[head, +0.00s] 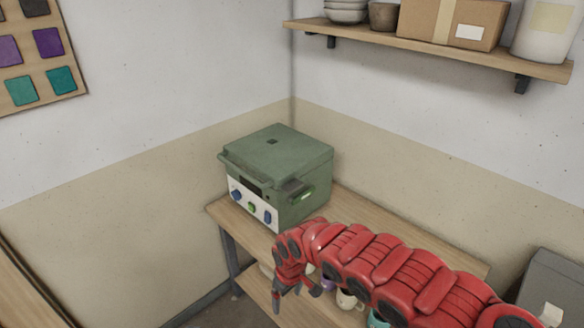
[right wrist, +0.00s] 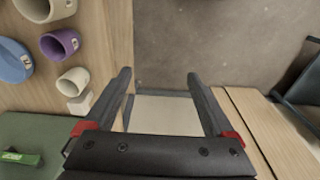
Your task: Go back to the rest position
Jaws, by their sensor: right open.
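My right gripper (head: 297,293) hangs in front of the wooden table, with its red arm reaching in from the right. It points downward, and its two dark fingers are apart. In the right wrist view the open gripper (right wrist: 159,75) has nothing between its fingers. My left gripper is not in view.
A green kiln-like box (head: 275,160) stands on the table (head: 385,226), its lid down. Mugs, including a purple one (right wrist: 60,43) and a cream one (right wrist: 72,82), are near my right arm. A wall shelf (head: 430,50) is above. A grey box (head: 552,283) is at right.

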